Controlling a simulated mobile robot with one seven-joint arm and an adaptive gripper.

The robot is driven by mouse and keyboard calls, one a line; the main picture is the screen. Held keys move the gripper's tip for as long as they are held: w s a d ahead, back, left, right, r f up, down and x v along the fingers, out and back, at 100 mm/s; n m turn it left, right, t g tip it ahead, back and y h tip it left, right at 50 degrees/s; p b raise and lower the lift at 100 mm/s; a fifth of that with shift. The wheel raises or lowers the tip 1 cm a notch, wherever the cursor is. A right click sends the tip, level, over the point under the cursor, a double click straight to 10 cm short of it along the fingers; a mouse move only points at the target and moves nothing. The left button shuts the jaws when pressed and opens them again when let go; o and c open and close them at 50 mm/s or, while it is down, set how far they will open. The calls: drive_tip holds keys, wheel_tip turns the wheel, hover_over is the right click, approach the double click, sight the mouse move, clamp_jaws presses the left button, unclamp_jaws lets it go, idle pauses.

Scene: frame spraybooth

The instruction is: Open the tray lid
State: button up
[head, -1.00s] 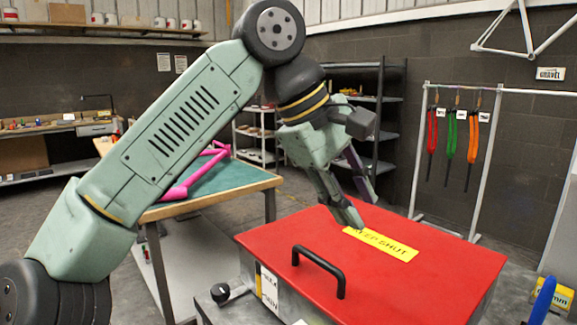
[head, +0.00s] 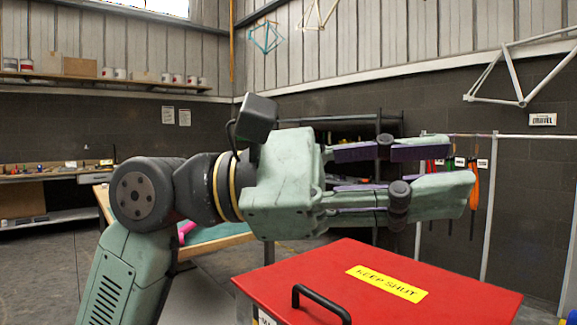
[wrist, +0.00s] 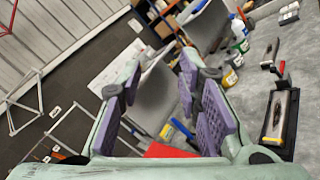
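The tray lid (head: 300,268) is a flat red panel with a yellow "KEEP SHUT" label (head: 387,284) and a black bar handle (head: 321,303) at its front edge. It lies shut, and its lower part is cut off by the picture edge. My gripper (head: 445,168) is raised above and behind the lid in the head view, roughly level and pointing right. Its fingers are spread with nothing between them, also in the wrist view (wrist: 163,65). It is clear of the handle. A small red patch (wrist: 168,151) shows low in the wrist view, perhaps the lid.
A green-topped table (head: 225,237) stands behind my arm at left. A rack with hanging straps (head: 473,185) is at right. The wrist view shows a grey worktop (wrist: 262,70) with bottles (wrist: 238,30) and a black holder (wrist: 280,118). Open air surrounds the gripper.

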drive_tip(key=s+a+r+g+h+b, duration=0.2)
drive_tip(key=s+a+g+h, duration=0.3)
drive_tip(key=a, duration=0.5)
drive_tip(key=shift+s+r, duration=0.15)
drive_tip(key=shift+s, duration=0.85)
